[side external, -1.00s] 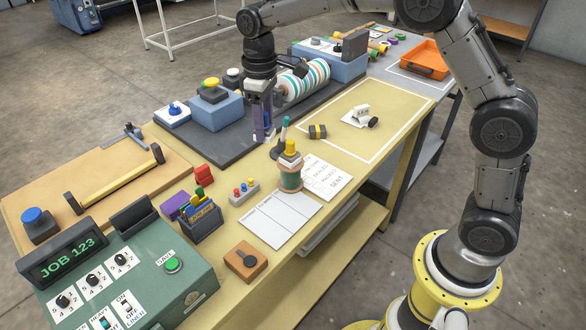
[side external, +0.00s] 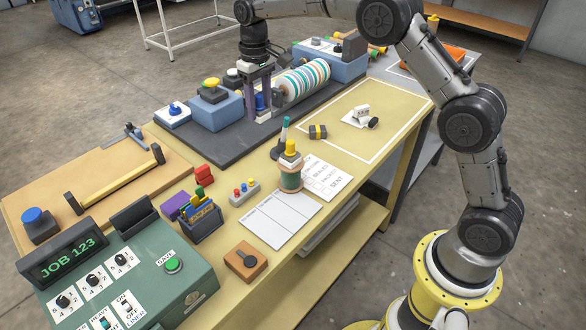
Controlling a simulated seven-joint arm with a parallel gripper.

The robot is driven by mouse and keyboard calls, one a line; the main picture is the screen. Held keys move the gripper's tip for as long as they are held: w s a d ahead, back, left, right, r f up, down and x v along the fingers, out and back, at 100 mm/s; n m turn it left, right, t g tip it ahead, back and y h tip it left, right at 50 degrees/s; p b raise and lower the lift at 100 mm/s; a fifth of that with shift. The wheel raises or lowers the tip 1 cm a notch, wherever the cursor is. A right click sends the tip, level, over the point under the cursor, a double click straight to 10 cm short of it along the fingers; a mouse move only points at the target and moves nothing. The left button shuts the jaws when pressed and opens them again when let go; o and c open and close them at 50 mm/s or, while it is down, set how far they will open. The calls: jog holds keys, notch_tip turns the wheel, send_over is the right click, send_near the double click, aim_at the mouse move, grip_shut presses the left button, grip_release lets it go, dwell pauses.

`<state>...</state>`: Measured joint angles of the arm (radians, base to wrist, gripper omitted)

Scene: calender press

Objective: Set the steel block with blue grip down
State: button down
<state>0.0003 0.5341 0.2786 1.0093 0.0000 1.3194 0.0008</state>
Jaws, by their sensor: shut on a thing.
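My gripper (side external: 260,108) points down over the dark grey base of the press, just left of the striped roller (side external: 305,82). It is shut on the steel block with blue grip. The blue grip (side external: 260,102) shows between the two fingers. The steel part below is small and mostly hidden by the fingers. I cannot tell whether the block touches the dark base (side external: 220,148) or hangs slightly above it.
A blue-grey box with a yellow button (side external: 212,86) stands left of my gripper, with a blue-knob box (side external: 173,113) beyond it. The dark base's front-left part is clear.

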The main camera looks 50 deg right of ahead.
jog(key=s+d+f, duration=0.1)
jog(key=s+d, duration=0.2)
jog(key=d, duration=0.6)
jog(key=s+d, duration=0.4)
jog(key=d, duration=0.5)
jog(key=s+d+f, duration=0.2)
jog(key=s+d, duration=1.4)
send_over(385, 119)
notch_tip(385, 119, down, 9)
jog(key=shift+a+f, duration=0.1)
jog(key=shift+f, duration=0.05)
jog(key=shift+w+f, duration=0.1)
jog(key=shift+f, duration=1.7)
jog(key=shift+f, duration=0.1)
